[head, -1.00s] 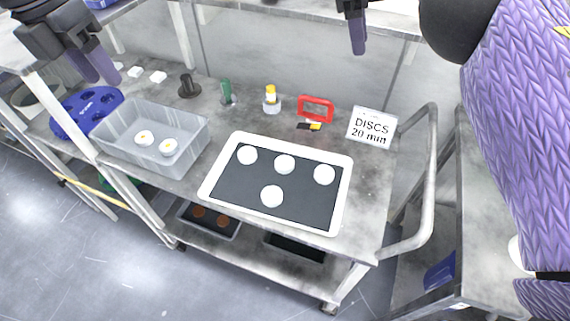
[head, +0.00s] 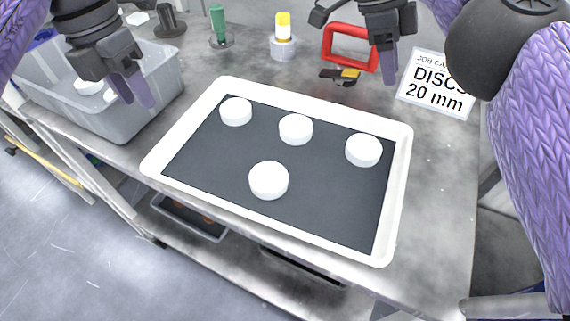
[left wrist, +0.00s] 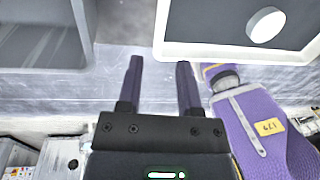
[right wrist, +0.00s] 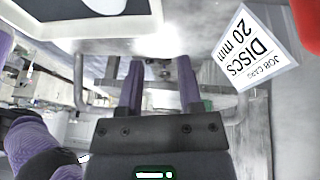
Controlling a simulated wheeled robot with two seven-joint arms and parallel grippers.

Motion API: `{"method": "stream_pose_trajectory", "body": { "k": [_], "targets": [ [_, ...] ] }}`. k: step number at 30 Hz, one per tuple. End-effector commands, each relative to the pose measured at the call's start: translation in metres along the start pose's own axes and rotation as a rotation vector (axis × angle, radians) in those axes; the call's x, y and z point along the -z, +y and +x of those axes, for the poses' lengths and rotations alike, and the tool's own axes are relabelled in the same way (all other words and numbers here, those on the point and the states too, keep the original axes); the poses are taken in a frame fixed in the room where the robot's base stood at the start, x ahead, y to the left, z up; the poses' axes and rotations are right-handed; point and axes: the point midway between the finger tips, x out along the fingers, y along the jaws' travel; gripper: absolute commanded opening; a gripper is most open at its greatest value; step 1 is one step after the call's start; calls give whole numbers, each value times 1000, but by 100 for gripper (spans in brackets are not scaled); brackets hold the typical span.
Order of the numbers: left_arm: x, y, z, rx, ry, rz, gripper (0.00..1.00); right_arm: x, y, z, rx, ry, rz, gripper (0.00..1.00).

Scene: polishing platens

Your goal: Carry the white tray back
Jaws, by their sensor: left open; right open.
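The white tray (head: 153,167) with a dark inner mat lies flat on the metal cart top. Several white discs (head: 268,180) rest on its mat. The tray also shows at the top of the left wrist view (left wrist: 185,50) and at the upper left of the right wrist view (right wrist: 100,36). My left gripper (head: 136,97) is open and empty, above the gap between the tray's left side and the grey bin. My right gripper (head: 388,72) is open and empty, beyond the tray's far right corner, near the card. Neither gripper touches the tray.
A grey translucent bin (head: 120,118) stands left of the tray. Behind are a green-handled tool (head: 218,25), a yellow-capped bottle (head: 284,35), a red frame (head: 328,45) and the job card (head: 437,85). The cart's front edge is close to the tray.

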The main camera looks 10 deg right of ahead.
Motion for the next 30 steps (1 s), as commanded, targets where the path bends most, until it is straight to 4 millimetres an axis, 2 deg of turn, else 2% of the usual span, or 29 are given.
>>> {"method": "stream_pose_trajectory", "body": {
  "k": [1, 11, 14, 24, 30],
  "targets": [
    [-1, 1, 5, 1, 1, 0, 45, -2, -1, 5, -2, 1, -1, 46],
    [0, 0, 3, 0, 0, 1, 45, 0, 0, 3, -3, 1, -1, 46],
    [0, 0, 13, 2, 2, 3, 45, 0, 0, 15, -10, 4, -7, 46],
    [0, 0, 76, 2, 2, 1, 45, 0, 0, 76, -3, 2, -1, 46],
    [0, 0, 96, 1, 1, 0, 45, 0, 0, 97, -1, 1, 0, 46]
  ]
}}
